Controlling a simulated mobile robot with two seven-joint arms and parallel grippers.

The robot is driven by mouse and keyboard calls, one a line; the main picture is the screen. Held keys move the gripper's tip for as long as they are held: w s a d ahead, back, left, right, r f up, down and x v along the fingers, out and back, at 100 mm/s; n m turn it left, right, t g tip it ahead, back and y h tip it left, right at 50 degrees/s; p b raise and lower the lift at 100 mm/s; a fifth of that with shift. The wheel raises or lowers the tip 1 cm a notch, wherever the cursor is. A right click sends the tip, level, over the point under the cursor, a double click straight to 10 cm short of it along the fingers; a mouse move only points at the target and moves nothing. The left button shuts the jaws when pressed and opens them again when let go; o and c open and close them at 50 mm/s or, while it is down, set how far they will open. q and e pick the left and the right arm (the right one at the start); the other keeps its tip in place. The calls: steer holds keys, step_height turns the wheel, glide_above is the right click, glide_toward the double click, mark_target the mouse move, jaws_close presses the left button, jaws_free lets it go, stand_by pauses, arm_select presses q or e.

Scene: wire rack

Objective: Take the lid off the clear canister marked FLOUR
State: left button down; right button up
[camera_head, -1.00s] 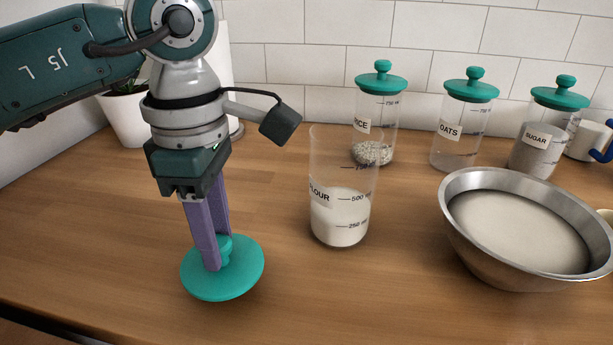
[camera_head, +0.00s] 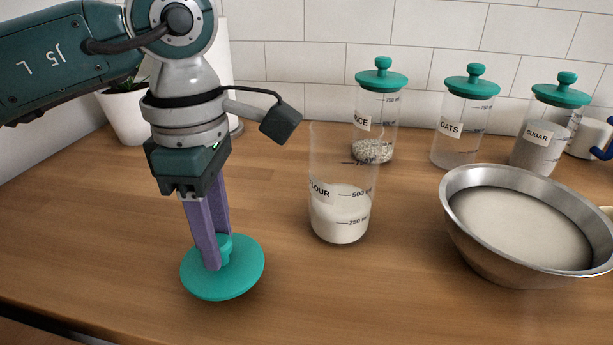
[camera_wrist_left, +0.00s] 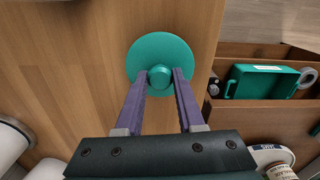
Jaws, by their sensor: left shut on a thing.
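The clear canister marked FLOUR (camera_head: 340,215) stands upright and uncovered on the wooden counter, partly filled with white flour. A teal lid (camera_head: 245,279) with a round knob is at the front left of it, apart from the canister. My left gripper (camera_head: 221,257) is shut on the lid's knob. The lid is flat and at or just above the counter; I cannot tell if it touches. The wrist view shows the lid (camera_wrist_left: 160,45) with its knob between the left fingertips (camera_wrist_left: 160,76). My right gripper is not in view.
Lidded canisters marked RICE (camera_head: 375,125), OATS (camera_head: 460,125) and SUGAR (camera_head: 545,135) stand at the back. A metal bowl (camera_head: 470,235) of pale contents is at the right. Bare counter (camera_head: 90,215) lies left of my gripper. The wrist view shows an open drawer (camera_wrist_left: 240,50) beyond the counter edge.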

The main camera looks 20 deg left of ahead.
arm_select(q)
steer(key=shift+f+b, duration=0.7)
steer(key=shift+f, duration=0.1)
steer(key=shift+c, duration=2.2)
jaws_free()
steer(key=shift+r, duration=0.1)
